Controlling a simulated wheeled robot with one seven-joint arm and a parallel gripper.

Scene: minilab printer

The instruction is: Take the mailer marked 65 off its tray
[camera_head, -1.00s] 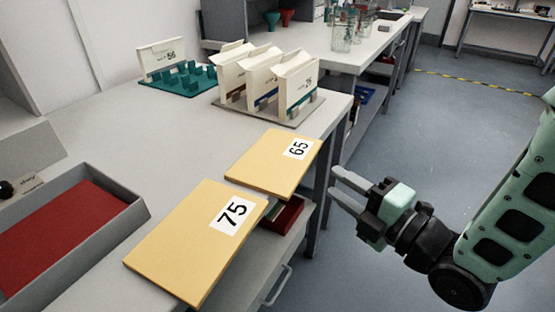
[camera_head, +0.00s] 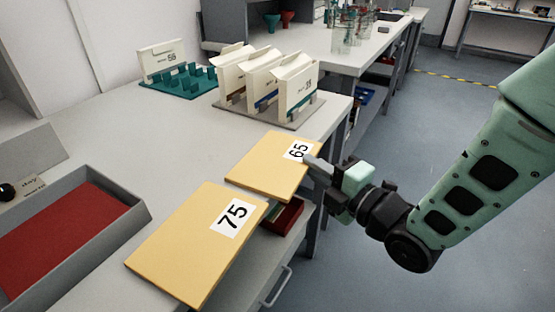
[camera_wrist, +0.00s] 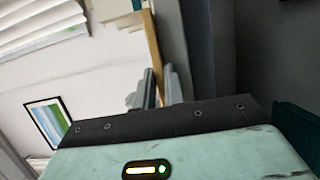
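The yellow mailer marked 65 (camera_head: 262,165) lies flat at the bench's right edge, its right side reaching the edge. My gripper (camera_head: 312,170) is at that right side, by the 65 label, with one finger seen over the mailer's edge. The wrist view shows a tan edge, seemingly this mailer (camera_wrist: 152,45), running down between my two fingers (camera_wrist: 162,88). Whether the fingers press on it is unclear. The mailer marked 75 (camera_head: 190,245) lies nearer, just front-left of it. Any tray under mailer 65 is hidden.
A grey tray with a red floor (camera_head: 65,235) stands at left. A grey rack (camera_head: 285,115) of upright cards and a teal rack (camera_head: 185,85) stand at the back. A red bin (camera_head: 287,215) sits below the mailers. The floor at right is open.

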